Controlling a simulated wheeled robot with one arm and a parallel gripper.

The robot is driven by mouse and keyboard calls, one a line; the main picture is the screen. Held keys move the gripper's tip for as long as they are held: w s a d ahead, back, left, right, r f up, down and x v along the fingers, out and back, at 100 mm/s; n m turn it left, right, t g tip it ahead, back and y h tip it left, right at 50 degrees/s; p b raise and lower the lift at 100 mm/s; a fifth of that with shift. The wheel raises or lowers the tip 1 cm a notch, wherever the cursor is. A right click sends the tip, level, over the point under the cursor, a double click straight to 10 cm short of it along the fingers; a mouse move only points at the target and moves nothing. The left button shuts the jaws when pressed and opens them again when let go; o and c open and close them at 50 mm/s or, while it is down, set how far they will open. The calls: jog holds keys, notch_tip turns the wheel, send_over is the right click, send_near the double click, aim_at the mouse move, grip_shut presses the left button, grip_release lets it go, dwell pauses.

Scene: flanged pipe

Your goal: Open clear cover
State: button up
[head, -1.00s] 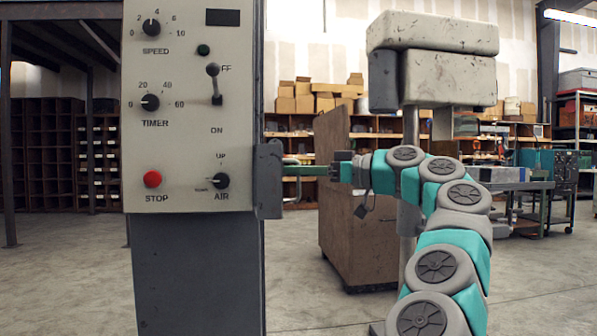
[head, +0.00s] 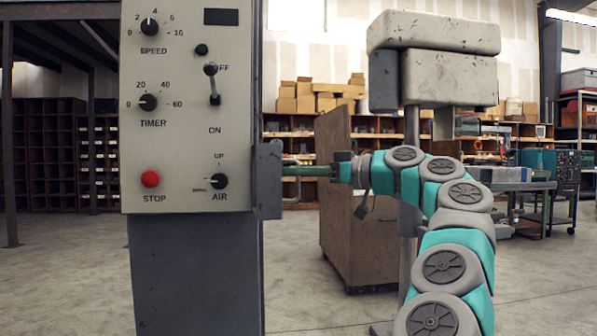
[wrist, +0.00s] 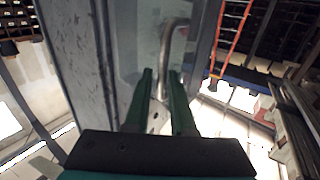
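The clear cover (wrist: 140,40) shows in the wrist view as a see-through, glassy panel in a grey frame. A curved metal handle (wrist: 167,42) stands in front of it and runs down between my fingers. My gripper (wrist: 161,75) has green fingers on both sides of the handle; whether they press on it is unclear. In the head view my gripper (head: 285,171) reaches from the right to the grey bracket (head: 268,180) on the control box's right edge. Its fingertips are partly hidden there, and the cover's face is not visible.
The control box (head: 188,110) carries knobs, a switch lever and a red stop button (head: 150,179), on a dark pedestal (head: 195,275). A brown wooden cabinet (head: 350,245) stands behind my arm. Shelves (head: 45,150) line the back. The floor at left is clear.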

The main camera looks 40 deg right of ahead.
jog(key=p+v, duration=0.1)
jog(key=v, duration=0.6)
jog(key=shift+s+d, duration=0.25)
jog(key=shift+s, duration=0.1)
jog(key=shift+s, duration=0.1)
dwell(0.4)
